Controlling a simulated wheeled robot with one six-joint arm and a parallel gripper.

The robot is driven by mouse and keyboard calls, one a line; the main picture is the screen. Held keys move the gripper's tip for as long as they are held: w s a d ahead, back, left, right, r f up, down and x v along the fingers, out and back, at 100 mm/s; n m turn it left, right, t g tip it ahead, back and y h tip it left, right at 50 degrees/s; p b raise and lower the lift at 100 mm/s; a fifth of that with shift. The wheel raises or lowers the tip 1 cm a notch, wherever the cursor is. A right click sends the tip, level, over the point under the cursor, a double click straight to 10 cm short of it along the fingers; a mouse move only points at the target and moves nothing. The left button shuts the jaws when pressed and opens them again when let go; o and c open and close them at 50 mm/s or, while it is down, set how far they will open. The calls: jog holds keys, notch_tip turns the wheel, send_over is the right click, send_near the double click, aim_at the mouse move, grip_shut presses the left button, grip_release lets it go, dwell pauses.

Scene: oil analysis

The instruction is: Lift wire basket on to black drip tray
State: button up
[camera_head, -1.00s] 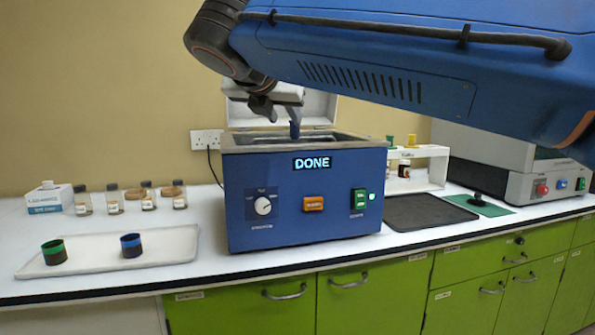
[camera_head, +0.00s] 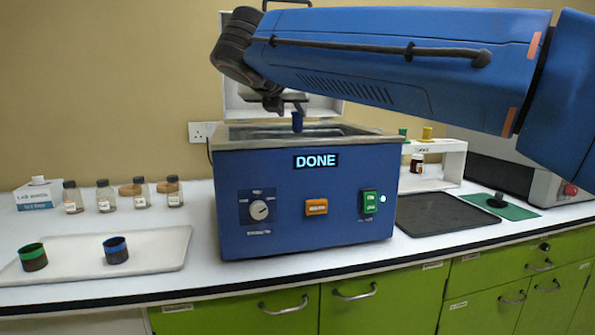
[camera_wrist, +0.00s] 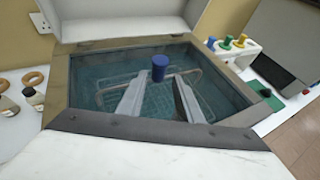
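The wire basket (camera_wrist: 116,94) sits down in the liquid of the blue bath (camera_head: 305,205), as the wrist view shows. Its upright blue handle (camera_wrist: 159,69) rises above the basket, and it also shows above the bath rim in the head view (camera_head: 297,122). My gripper (camera_wrist: 155,80) is open over the bath. Its two fingers are apart, with the handle just beyond and between their tips, and no grip on it shows. The basket is hidden by the bath wall in the head view. The black drip tray (camera_head: 445,213) lies empty on the counter right of the bath.
The bath lid (camera_wrist: 120,18) stands open behind. The bath display reads DONE. A white tray (camera_head: 165,250) with green- and blue-rimmed cups lies left. Several bottles stand behind it. A white rack (camera_head: 450,160) and a green mat (camera_head: 520,212) are at right.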

aim_at(296, 120)
jog(key=shift+f+x, duration=0.15)
jog(key=shift+x, duration=2.1)
jog(key=shift+f+x, duration=0.2)
jog(key=shift+x, duration=2.05)
jog(key=shift+s+a, duration=0.1)
grip_shut()
